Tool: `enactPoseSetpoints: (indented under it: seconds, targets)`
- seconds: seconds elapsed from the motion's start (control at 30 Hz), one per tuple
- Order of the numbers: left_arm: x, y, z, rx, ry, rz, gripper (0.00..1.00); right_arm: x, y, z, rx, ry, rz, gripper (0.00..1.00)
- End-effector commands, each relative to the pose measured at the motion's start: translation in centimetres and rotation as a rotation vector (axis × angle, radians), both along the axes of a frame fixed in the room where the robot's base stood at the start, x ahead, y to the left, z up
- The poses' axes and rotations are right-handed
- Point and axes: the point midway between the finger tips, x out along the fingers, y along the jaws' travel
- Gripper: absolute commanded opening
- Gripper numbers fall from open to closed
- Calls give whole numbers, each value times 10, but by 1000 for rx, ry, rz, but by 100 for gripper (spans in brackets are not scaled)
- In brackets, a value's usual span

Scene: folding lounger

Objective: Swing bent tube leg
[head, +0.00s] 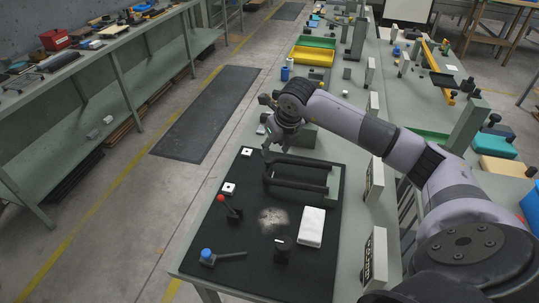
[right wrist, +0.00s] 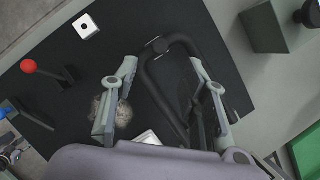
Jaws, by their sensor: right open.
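The bent tube leg (head: 298,183) is a black U-shaped tube. It lies low over the black mat, with its far ends at a grey-green upright block (head: 334,187). My right gripper (head: 268,148) is open and empty above the leg's back left corner in the head view. In the right wrist view, the leg's rounded bend (right wrist: 158,46) shows between the two spread fingertips of my right gripper (right wrist: 163,66). I cannot tell whether a finger touches the tube. My left gripper is not in view.
The black mat (head: 250,215) also carries a red-knobbed lever (head: 230,209), a blue-knobbed handle (head: 222,257), a white block (head: 311,227), a dark knob (head: 282,250) and two small white squares. Grey upright plates stand along the mat's right side. Yellow and green trays (head: 312,56) are farther back.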

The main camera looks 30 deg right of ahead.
Motion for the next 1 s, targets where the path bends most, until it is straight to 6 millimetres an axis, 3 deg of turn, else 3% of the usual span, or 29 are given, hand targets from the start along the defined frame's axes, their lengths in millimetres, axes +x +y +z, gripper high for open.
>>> enactPoseSetpoints:
  seconds: [0.2,0.4,0.8,1.0]
  targets:
    - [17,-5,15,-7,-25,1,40,17,0,-41,4,4,-2,41]
    - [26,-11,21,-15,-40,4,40,28,-2,-66,3,1,-1,41]
    - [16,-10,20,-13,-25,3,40,31,-2,-75,0,-1,1,41]
    - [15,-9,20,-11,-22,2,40,31,-2,-75,0,-1,0,29]
